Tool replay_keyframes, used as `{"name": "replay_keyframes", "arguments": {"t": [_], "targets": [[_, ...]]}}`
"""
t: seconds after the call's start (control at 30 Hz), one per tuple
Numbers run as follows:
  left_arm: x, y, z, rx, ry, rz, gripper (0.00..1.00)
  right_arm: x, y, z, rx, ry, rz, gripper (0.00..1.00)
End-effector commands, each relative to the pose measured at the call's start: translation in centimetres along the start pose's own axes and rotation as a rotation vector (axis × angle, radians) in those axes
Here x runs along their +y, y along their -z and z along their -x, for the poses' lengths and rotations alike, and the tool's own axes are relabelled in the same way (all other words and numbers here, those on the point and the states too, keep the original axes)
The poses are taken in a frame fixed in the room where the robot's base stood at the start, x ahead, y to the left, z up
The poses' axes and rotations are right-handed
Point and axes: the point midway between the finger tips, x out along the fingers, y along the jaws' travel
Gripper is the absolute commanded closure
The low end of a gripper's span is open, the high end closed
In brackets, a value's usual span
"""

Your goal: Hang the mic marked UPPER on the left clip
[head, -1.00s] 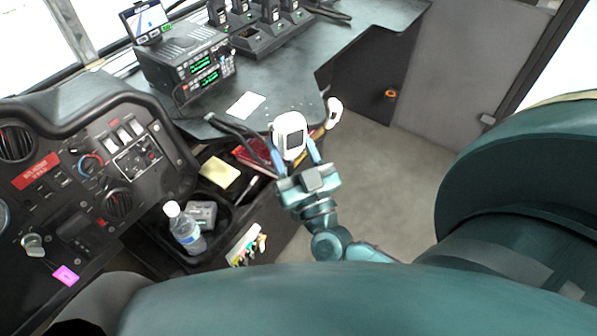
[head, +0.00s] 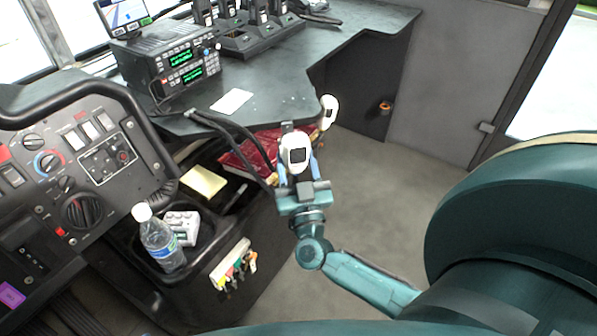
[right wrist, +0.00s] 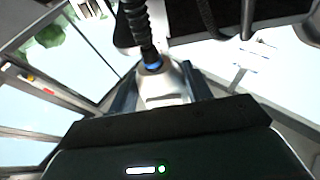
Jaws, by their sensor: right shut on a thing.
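A white mic with a dark square face (head: 295,153) is held in my right gripper (head: 299,168), just in front of the desk's front edge. The gripper's blue fingers are shut on its sides. In the right wrist view the mic (right wrist: 162,86) sits between the fingers, with a blue ring on its coiled cord (right wrist: 140,30). I cannot read its marking. A small dark clip (head: 287,127) shows at the desk edge just above the held mic; the two look apart. A second white mic (head: 328,112) hangs at the edge to the right. My left gripper is out of view.
Black cords (head: 232,128) run from the desk edge near the held mic. The two-display radio (head: 178,65) and a white card (head: 232,101) are on the desk (head: 280,88). A bottle (head: 160,243) stands in the console at lower left. The floor at right is clear.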

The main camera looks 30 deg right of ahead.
Motion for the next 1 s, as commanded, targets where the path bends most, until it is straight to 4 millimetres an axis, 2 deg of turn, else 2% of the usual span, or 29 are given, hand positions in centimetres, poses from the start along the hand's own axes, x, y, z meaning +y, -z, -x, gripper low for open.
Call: {"name": "replay_keyframes", "arguments": {"t": [0.03, 0.23, 0.6, 1.0], "targets": [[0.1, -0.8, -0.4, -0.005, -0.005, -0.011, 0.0, 0.0, -0.6, -0.3, 0.003, -0.001, 0.0, 0.69], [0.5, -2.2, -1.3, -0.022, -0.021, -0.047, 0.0, 0.0, -1.8, -1.6, 0.003, 0.0, 0.0, 0.69], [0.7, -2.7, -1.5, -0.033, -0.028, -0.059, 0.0, -0.1, -2.8, -3.5, 0.002, 0.0, 0.0, 0.69], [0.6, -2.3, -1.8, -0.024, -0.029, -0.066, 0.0, -0.1, -2.9, -3.7, 0.001, 0.0, 0.0, 0.69]]}}
